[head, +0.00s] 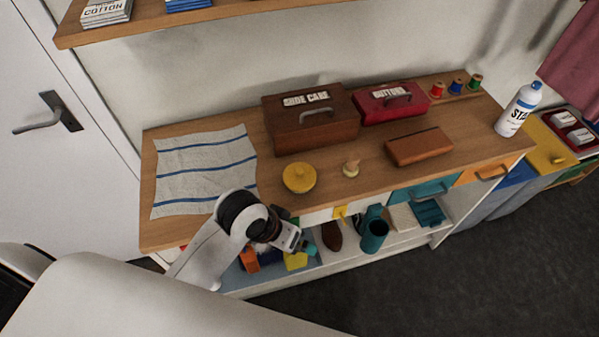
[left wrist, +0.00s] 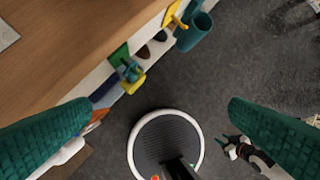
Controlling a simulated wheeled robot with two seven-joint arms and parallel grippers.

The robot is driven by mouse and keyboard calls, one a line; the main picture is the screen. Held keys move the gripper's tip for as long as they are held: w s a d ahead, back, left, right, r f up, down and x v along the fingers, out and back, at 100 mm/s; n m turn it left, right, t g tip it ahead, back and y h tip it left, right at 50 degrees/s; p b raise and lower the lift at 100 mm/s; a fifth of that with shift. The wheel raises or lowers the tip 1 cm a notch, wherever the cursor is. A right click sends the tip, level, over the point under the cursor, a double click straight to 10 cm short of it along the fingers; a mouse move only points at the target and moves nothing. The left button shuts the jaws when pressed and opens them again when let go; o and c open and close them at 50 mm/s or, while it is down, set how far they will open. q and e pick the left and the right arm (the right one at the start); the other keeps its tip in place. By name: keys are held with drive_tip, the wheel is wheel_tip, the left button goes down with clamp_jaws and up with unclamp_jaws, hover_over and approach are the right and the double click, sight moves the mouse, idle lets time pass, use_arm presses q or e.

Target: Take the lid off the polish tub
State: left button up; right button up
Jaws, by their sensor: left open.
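The polish tub (head: 299,180) is a round yellow tub with its lid (head: 298,174) on, standing on the wooden bench top right of the striped cloth. My left gripper (head: 303,245) is in front of the bench's front edge, nearer to me than the tub and apart from it. In the left wrist view its two green padded fingers (left wrist: 160,112) are wide apart with nothing between them. The tub does not show in that view. A small gripper with green tips, likely my right one (left wrist: 232,143), shows low over the floor; its opening is too small to judge.
A striped cloth (head: 203,168) lies left.

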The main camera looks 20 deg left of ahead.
use_arm(q)
drive_tip(key=w+d+r+g, duration=0.1)
drive_tip(key=w+d+r, duration=0.15)
drive_tip(key=w, duration=0.25)
wheel_tip(320, 180, up, 10)
drive_tip(key=n+g+y, duration=0.2)
drive_tip(key=n+y, duration=0.1)
drive_tip(key=n, duration=0.1)
hover_over(299, 169)
drive_tip(key=shift+n, duration=0.3)
wheel_tip(299, 169, down, 6)
drive_tip(key=shift+s+a+f+p, duration=0.15)
drive_tip(key=shift+f+p, duration=0.1)
drive_tip(key=shift+p, duration=0.5)
drive_tip(key=f, duration=0.1)
drive_tip(key=f+p, duration=0.1)
drive_tip(key=f, duration=0.2)
drive_tip(key=shift+d+f+p, duration=0.2)
drive_tip(key=shift+d+p, duration=0.05)
drive_tip(key=shift+p, duration=0.05)
drive_tip(key=shift+f, duration=0.4)
use_arm(e)
drive_tip(key=r, duration=0.3)
drive_tip(key=shift+d, duration=0.25)
use_arm(q)
drive_tip(key=c, duration=1)
